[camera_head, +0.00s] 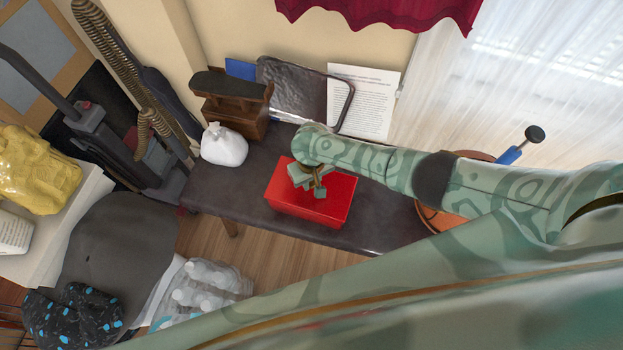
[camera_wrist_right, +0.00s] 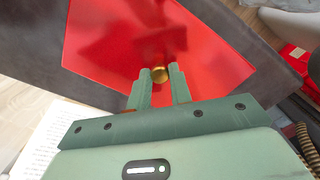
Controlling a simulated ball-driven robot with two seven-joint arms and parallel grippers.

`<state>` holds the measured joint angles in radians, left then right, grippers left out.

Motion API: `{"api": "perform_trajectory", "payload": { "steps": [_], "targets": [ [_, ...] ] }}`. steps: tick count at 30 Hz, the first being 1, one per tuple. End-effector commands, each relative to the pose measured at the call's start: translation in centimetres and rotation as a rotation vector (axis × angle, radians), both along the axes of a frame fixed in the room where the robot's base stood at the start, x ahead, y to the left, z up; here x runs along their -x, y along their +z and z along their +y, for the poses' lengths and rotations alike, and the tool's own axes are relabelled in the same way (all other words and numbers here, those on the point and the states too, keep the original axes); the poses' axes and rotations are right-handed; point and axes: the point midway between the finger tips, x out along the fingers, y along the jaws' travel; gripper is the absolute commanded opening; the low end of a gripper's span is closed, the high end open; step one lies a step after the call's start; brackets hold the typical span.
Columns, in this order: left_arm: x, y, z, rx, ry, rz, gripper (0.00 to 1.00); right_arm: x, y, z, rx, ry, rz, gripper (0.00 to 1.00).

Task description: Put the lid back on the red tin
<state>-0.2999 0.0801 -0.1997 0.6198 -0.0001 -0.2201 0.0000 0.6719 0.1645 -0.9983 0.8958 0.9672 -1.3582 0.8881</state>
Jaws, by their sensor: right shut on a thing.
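The red tin (camera_head: 312,214) stands on a dark bench. Its red lid (camera_wrist_right: 195,40) fills much of the right wrist view and has a small brass knob (camera_wrist_right: 160,75) in the middle. My right gripper (camera_head: 319,191) is over the top of the tin in the head view. In the right wrist view its fingertips (camera_wrist_right: 160,73) are shut on the knob. The lid lies over or on the tin; I cannot tell whether it is fully seated. My left gripper is not in view.
The dark bench (camera_head: 220,190) also holds a white bag (camera_head: 223,145), a brown wooden stand (camera_head: 232,110) and a dark tray leaning on the wall (camera_head: 295,88). A printed sheet (camera_head: 362,103) stands behind. Wrapped bottles (camera_head: 200,290) are on the floor in front.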

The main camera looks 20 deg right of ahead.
Motion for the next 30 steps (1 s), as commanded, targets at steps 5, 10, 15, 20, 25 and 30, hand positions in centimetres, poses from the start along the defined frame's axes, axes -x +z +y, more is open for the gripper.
{"api": "perform_trajectory", "payload": {
  "steps": [5, 10, 15, 20, 25, 30],
  "targets": [
    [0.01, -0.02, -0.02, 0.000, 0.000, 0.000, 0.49, 0.01, -0.03, 0.00, 0.000, 0.000, 0.000, 0.00],
    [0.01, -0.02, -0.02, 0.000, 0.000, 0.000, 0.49, 0.00, -0.03, 0.00, 0.000, 0.000, 0.000, 0.32],
    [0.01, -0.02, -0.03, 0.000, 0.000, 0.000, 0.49, 0.00, -0.03, 0.00, 0.000, 0.000, 0.000, 0.46],
    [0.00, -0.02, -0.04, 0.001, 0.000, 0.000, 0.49, 0.02, -0.05, -0.01, 0.000, 0.000, 0.000, 0.66],
    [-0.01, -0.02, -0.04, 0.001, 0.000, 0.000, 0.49, 0.02, -0.04, -0.01, 0.000, 0.000, 0.000, 0.68],
    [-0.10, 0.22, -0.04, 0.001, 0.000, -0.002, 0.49, 0.00, 0.26, -0.01, 0.000, -0.001, 0.000, 0.68]
  ]
}}
